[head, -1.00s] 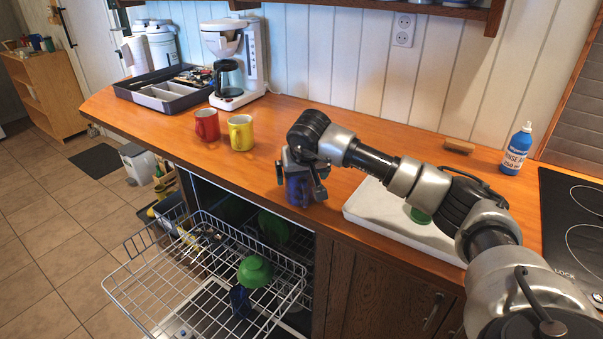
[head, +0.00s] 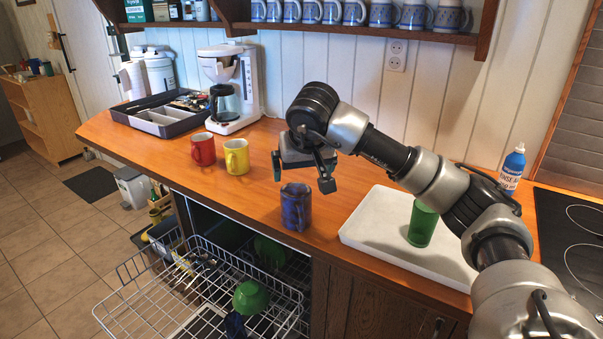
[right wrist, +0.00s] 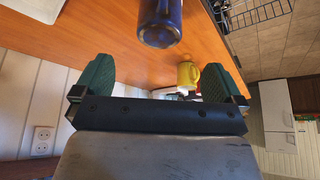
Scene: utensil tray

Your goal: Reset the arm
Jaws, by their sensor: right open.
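My right gripper (head: 301,177) is open and empty above the wooden counter (head: 330,215). A blue mug (head: 296,207) stands upright on the counter just below and in front of it, apart from the fingers. In the right wrist view the green-padded fingers (right wrist: 155,80) are spread wide, with the blue mug (right wrist: 159,22) beyond them and a yellow mug (right wrist: 188,75) farther off. My left gripper is not in view.
A red mug (head: 203,149) and the yellow mug (head: 237,157) stand left of the gripper. A grey utensil tray (head: 160,122) and coffee maker (head: 229,85) are behind them. A white board (head: 375,230) holds a green cup (head: 422,224). An open dishwasher rack (head: 150,300) is below.

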